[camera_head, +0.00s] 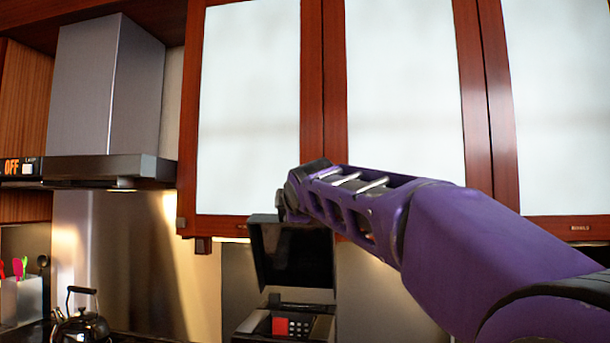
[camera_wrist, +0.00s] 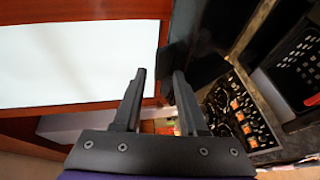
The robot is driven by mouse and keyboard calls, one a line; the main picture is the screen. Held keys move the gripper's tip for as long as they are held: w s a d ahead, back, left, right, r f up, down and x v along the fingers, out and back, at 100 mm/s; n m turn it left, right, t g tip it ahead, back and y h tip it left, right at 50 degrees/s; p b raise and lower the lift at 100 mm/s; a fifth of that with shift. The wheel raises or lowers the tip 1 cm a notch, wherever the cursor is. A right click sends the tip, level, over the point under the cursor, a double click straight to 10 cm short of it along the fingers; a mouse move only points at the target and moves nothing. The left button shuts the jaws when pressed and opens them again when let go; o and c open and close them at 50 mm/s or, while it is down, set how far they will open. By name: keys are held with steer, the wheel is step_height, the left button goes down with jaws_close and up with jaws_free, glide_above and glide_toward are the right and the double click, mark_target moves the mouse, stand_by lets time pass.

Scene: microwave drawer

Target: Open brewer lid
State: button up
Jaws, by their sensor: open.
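The brewer (camera_head: 255,325) is a dark box with a red patch and a small keypad, low in the middle of the head view. Its black lid (camera_head: 293,258) stands raised, nearly upright, above the body. My gripper (camera_head: 283,207) is at the lid's top left edge; its fingers are mostly hidden there. A dark panel, apparently the lid (camera_wrist: 205,45), is close by the right finger. I cannot tell whether they touch.
Wooden cabinets with white panels (camera_head: 405,90) hang behind and above my arm. A steel range hood (camera_head: 105,90) is at the left. A black kettle (camera_head: 82,325) and a utensil holder (camera_head: 22,300) stand at lower left.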

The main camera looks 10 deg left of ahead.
steer(key=s+d+r, duration=0.3)
steer(key=s+r, duration=0.1)
steer(key=r, duration=0.4)
steer(key=s+d+r, duration=0.3)
steer(key=d+r, duration=0.1)
steer(key=r, duration=0.4)
steer(key=shift+s+d+r, duration=0.2)
steer(key=shift+s+d, duration=0.1)
steer(key=shift+s, duration=0.1)
stand_by(0.9)
stand_by(0.4)
